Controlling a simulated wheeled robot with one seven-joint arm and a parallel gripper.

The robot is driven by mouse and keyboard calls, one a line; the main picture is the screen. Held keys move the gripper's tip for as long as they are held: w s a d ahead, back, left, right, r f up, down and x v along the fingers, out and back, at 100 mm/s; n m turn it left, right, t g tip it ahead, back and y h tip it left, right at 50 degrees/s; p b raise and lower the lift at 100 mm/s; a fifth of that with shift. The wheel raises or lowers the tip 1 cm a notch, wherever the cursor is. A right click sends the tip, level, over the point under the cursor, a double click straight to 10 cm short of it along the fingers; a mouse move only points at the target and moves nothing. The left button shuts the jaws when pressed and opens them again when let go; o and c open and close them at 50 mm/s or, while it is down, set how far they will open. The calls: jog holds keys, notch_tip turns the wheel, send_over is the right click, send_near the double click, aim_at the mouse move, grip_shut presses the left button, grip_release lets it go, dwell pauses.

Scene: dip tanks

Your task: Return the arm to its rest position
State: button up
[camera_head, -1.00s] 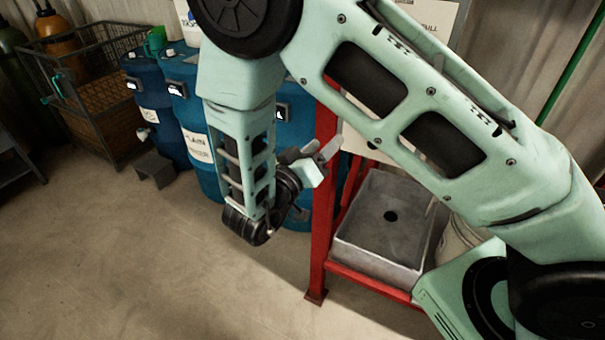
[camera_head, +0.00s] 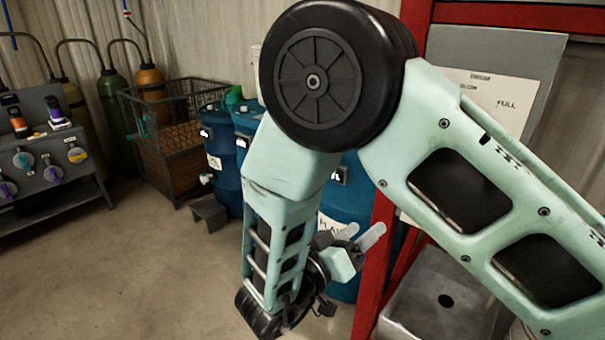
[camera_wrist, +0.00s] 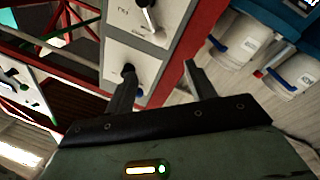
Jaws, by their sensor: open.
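My gripper (camera_head: 362,238) hangs at the end of my folded pale-green arm, in front of the blue drums and left of the red frame. Its fingers point up and to the right in the head view. In the wrist view my gripper (camera_wrist: 158,80) shows two fingers spread apart with nothing between them. My arm's elbow is raised high and covers much of the middle and right of the head view.
A red frame (camera_head: 372,270) with a grey sink (camera_head: 425,290) stands at the right, close to my gripper. Several blue drums (camera_head: 221,150) stand behind. A wire crate (camera_head: 170,165) and a grey valve panel (camera_head: 50,160) are at the left. The floor (camera_head: 130,270) at lower left is clear.

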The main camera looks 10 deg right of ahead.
jog(key=w+a+f+n+t+y, duration=0.2)
jog(key=w+a+y, duration=0.45)
jog(key=y, duration=0.45)
jog(key=s+a+r+n+g+y+b, duration=0.15)
jog(key=s+a+n+y, duration=0.25)
jog(key=a+y, duration=0.45)
jog(key=s+a+r+n+g+y, duration=0.15)
jog(key=s+n+g, duration=0.35)
jog(key=s, duration=0.6)
jog(key=s+d+n+g+h, duration=0.2)
jog(key=s+d+g, duration=0.3)
jog(key=s+d, duration=0.6)
jog(key=shift+d+r+h, duration=0.2)
jog(key=shift+r+h, duration=0.15)
jog(key=shift+h, duration=0.45)
